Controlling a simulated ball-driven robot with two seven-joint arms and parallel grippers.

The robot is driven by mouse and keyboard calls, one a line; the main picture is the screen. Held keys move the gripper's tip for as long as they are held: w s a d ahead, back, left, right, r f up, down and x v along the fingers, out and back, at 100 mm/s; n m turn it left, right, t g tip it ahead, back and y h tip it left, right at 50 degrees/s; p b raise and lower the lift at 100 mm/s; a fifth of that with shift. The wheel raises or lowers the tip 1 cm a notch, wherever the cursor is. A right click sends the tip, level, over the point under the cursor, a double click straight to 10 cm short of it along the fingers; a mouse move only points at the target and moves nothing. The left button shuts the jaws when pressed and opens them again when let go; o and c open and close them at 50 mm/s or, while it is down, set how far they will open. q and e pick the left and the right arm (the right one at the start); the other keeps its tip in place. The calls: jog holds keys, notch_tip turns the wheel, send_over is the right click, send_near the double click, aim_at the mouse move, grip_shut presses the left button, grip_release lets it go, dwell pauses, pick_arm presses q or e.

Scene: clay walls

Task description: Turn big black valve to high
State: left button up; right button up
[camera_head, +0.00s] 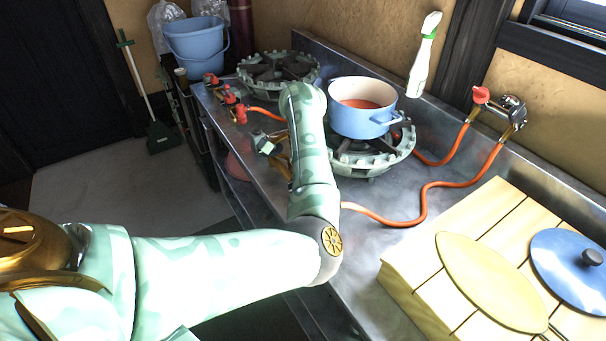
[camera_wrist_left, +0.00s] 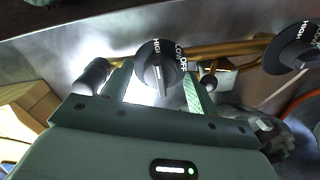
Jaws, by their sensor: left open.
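A round black valve (camera_wrist_left: 158,64) with white HIGH, LOW and OFF lettering sits on the metal front in the left wrist view. HIGH is on its left side, LOW and OFF on its right. Its raised grip runs roughly up and down in the picture. My left gripper (camera_wrist_left: 156,84) is open, with one finger on each side of the valve; I cannot tell whether they touch it. A second black valve (camera_wrist_left: 292,50) with similar lettering is at the right edge. In the head view my left forearm hides the gripper's fingers and the valves. My right gripper is not in view.
A blue pot (camera_head: 362,118) with red contents stands on the near burner (camera_head: 372,158). Another burner (camera_head: 278,70) is behind it. An orange hose (camera_head: 425,205) crosses the steel counter. A wooden board (camera_head: 430,290) with a blue lid (camera_head: 570,262) lies at the right.

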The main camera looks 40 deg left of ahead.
pick_arm(q)
notch_tip(320, 180, up, 16)
jog(key=p, duration=0.6)
jog(key=shift+r, duration=0.15)
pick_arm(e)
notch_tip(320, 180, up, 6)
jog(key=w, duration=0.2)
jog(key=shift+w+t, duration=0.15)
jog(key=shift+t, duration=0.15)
